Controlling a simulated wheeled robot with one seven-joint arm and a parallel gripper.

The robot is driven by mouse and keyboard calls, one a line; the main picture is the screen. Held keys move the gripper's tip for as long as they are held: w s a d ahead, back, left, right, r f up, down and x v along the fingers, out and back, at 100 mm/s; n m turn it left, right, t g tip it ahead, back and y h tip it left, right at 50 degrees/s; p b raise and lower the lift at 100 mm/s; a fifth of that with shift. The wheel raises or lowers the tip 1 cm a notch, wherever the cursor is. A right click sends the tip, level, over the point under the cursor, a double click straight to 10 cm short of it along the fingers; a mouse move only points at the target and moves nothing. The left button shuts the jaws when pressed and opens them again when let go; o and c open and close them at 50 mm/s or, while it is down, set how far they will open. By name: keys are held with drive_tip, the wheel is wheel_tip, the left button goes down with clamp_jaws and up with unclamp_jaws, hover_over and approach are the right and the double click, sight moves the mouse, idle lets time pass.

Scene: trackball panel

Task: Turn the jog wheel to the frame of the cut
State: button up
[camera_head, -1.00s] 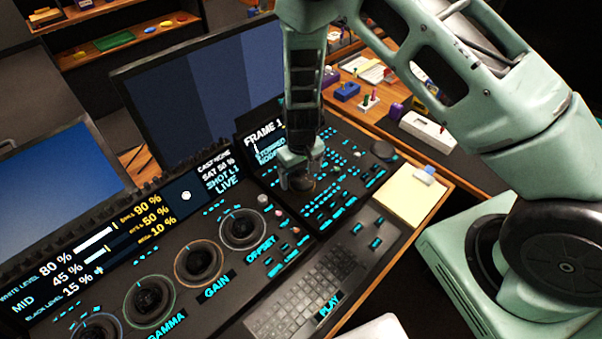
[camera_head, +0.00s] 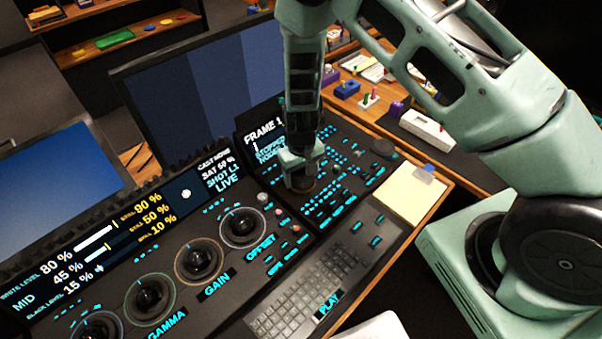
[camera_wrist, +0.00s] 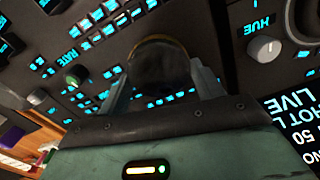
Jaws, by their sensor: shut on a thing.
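The jog wheel (camera_wrist: 162,62) is a dark round knob with a brass-coloured rim, seen between my fingers in the wrist view. In the head view the wheel (camera_head: 304,187) shows only partly beneath my gripper (camera_head: 302,172). In the wrist view my gripper (camera_wrist: 164,84) is shut on the wheel, one finger at each side. The frame display (camera_head: 266,140) behind it reads "FRAME 1" and a line like "STOPPED"; my arm hides its right part.
The panel carries large trackballs, one (camera_head: 198,260) by the GAIN label. A keyboard (camera_head: 312,290) lies in front. A yellow note pad (camera_head: 411,194) is at the right. A small knob (camera_wrist: 76,76) near RATE and a HUE knob (camera_wrist: 264,48) flank the wheel.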

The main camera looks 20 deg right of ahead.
drive_tip(key=m, duration=0.3)
drive_tip(key=shift+d+m, duration=0.1)
drive_tip(key=shift+m, duration=0.3)
drive_tip(key=m, duration=0.3)
drive_tip(key=shift+d+m, duration=0.1)
drive_tip(key=shift+m, duration=0.2)
drive_tip(key=m, duration=0.6)
drive_tip(key=shift+s+d+r+p, duration=0.1)
drive_tip(key=shift+p, duration=0.2)
drive_tip(key=m+p, duration=0.1)
drive_tip(key=m, duration=0.4)
drive_tip(key=shift+s+m, duration=0.15)
drive_tip(key=shift+m, duration=0.25)
drive_tip(key=shift+m+p, duration=0.8)
drive_tip(key=shift+m, duration=1.2)
drive_tip(key=o, duration=1)
drive_tip(key=shift+s, duration=0.1)
